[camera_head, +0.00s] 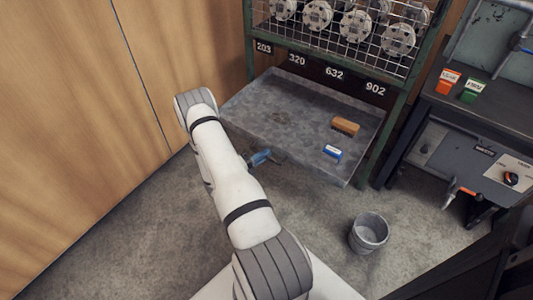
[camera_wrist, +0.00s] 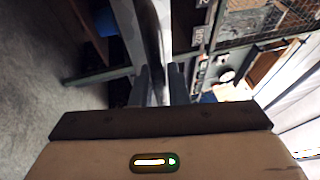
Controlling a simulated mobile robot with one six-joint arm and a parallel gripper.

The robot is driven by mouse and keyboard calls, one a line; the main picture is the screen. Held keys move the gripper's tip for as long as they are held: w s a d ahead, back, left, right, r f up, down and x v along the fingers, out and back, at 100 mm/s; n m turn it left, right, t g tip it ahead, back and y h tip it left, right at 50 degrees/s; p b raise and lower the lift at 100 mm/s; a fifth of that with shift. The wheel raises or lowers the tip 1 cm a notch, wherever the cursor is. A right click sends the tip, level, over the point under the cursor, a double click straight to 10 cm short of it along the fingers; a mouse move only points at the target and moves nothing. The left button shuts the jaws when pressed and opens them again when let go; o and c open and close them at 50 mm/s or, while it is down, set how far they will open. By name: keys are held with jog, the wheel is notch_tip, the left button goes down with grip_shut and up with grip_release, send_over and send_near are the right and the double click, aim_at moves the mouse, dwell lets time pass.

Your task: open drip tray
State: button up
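The drip tray (camera_head: 285,110) is a wide, shallow grey metal tray under the rack. It reaches out in front of the number plates, with its floor in view. A wooden brush (camera_head: 345,126) and a small blue-and-white block (camera_head: 332,152) lie in its right half. My arm reaches to the tray's left front; my gripper is hidden there in the head view. In the wrist view, the two dark fingers of my gripper (camera_wrist: 162,88) stand on either side of a pale metal strip (camera_wrist: 159,45), probably tray edge. Whether they touch it is unclear.
A blue-handled object (camera_head: 260,158) shows beside my arm at the tray's front edge. A grey bucket (camera_head: 369,233) stands on the floor at right. A wooden wall (camera_head: 80,110) closes off the left. A dark workbench (camera_head: 480,115) stands at right. Floor in front of the tray is open.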

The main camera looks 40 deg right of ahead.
jog(key=o, duration=0.4)
jog(key=shift+s, duration=0.15)
jog(key=p+v, duration=0.1)
jog(key=v, duration=0.7)
jog(key=shift+p, duration=0.3)
jog(key=shift+d, duration=0.1)
jog(key=s+a+r+m+g+y+p, duration=0.15)
jog(key=r+m+y+p, duration=0.35)
jog(key=r, duration=0.7)
jog(key=a+r+m+g+y+p, duration=0.1)
jog(key=a+r+m+p, duration=0.4)
jog(key=r, duration=0.6)
jog(key=s+a+r+m+g+y+p, duration=0.1)
jog(key=r+m+y+p, duration=0.2)
jog(key=r+m, duration=0.65)
jog(key=s+a+r+m+t+y+p, duration=0.3)
jog(key=a+r+m+p, duration=0.1)
jog(key=r, duration=0.7)
jog(key=s+a+r+m+t+y+p, duration=0.4)
jog(key=a+r+p, duration=0.2)
jog(key=r, duration=0.5)
jog(key=s+a+r+m+t+y+p, duration=0.3)
jog(key=a+r+m+p, duration=0.2)
jog(key=a+r, duration=0.3)
jog(key=shift+s+r+t+p, duration=0.15)
jog(key=shift+s+r+p, duration=0.1)
jog(key=shift+r, duration=0.7)
jog(key=shift+s+r+t+p, duration=0.1)
jog(key=shift+r+p, duration=0.15)
jog(key=shift+r, duration=0.7)
